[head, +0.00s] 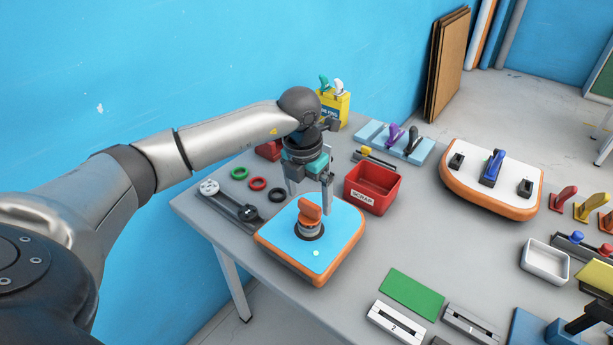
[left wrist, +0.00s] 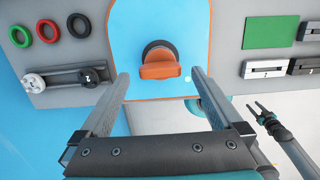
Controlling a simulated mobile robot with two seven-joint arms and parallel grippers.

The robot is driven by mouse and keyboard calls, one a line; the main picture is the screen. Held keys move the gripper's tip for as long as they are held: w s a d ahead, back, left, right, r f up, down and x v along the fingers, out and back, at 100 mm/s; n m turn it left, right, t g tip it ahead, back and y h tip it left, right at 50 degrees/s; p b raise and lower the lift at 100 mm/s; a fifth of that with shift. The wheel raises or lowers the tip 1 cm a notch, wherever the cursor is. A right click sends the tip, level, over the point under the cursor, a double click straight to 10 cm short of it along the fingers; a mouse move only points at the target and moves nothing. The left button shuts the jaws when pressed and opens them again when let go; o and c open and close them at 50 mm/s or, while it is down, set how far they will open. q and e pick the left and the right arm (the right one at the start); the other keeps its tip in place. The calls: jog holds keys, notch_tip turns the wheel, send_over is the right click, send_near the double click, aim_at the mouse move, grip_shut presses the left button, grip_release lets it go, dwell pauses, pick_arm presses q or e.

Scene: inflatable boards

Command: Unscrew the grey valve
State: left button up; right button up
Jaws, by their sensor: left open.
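The valve (head: 309,229) stands on a blue-topped inflatable board with an orange rim (head: 345,245). It has a grey base and an orange wing handle on top, also seen in the left wrist view (left wrist: 160,66). My left gripper (head: 309,204) is open, pointing down over the board, with its fingers apart around the handle's position. In the left wrist view the handle shows between and beyond the fingertips; I see no contact. My right gripper (left wrist: 259,110) shows at the right of the left wrist view, with its thin fingers apart, away from the valve.
A red scrap bin (head: 372,187) stands close to the right of the board. A grey plate with knobs (head: 229,202) and coloured rings (head: 258,184) lie to the left. A green sheet (head: 411,293) lies right of the board, and a white-topped inflatable board (head: 470,172) is further right.

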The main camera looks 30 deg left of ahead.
aim_at(310, 203)
pick_arm(q)
jog(key=shift+w+f, duration=0.15)
jog(key=shift+f, duration=1.55)
jog(key=c, duration=1.5)
jog(key=shift+r+n+p, duration=0.1)
jog(key=shift+n+p, duration=0.35)
jog(key=shift+n, duration=1.25)
jog(key=shift+n+y+p, duration=0.3)
jog(key=shift+n+p, duration=0.25)
jog(key=shift+n, duration=1.15)
